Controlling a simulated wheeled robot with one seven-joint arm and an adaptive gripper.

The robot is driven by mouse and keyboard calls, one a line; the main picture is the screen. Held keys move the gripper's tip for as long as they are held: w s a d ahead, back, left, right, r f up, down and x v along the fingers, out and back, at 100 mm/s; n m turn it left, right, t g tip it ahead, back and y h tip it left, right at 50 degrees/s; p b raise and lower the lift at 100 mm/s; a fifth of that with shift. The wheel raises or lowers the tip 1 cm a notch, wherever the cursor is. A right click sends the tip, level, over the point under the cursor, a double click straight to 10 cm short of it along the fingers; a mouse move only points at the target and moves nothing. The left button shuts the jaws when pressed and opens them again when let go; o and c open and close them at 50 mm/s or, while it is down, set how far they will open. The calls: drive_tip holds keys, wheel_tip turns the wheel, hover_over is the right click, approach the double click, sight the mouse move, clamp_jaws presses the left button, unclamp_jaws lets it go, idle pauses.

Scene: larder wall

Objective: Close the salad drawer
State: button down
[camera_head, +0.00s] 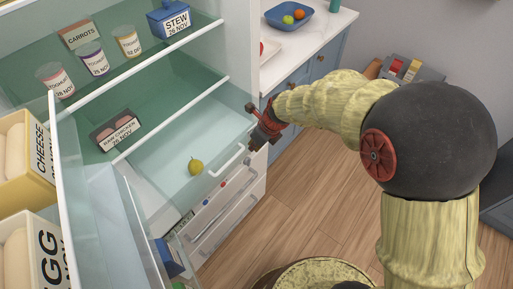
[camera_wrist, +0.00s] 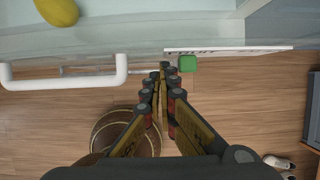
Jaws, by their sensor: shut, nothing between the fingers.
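The salad drawer has a pale, clear-looking bin and a white front (camera_head: 213,190) with a bar handle (camera_head: 229,160). It appears pulled out from the fridge, below the shelves. A yellow fruit (camera_head: 195,167) lies in it. The wrist view shows the handle (camera_wrist: 100,78) at upper left and the fruit (camera_wrist: 58,10) at the top edge. My gripper (camera_head: 254,146) is at the right end of the drawer front. Its fingers (camera_wrist: 162,76) are shut and empty, with tips close to the front's edge. I cannot tell whether they touch it.
Another handled drawer (camera_head: 223,210) sits below. The open fridge door with cheese (camera_head: 22,160) and egg (camera_head: 25,245) boxes stands at left. Shelves hold a raw chicken pack (camera_head: 116,132), cups and a stew box (camera_head: 170,20).

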drive_tip(key=w+a+p, duration=1.6)
drive_tip(key=a+p, duration=0.3)
drive_tip(key=p, duration=0.1)
drive_tip(key=shift+w+a, duration=0.3)
drive_tip(key=shift+w, duration=0.05)
drive_tip(key=shift+r, duration=0.25)
drive_tip(key=v, duration=1.1)
drive_tip(key=shift+s+d+r, duration=0.15)
drive_tip(key=shift+s, duration=0.05)
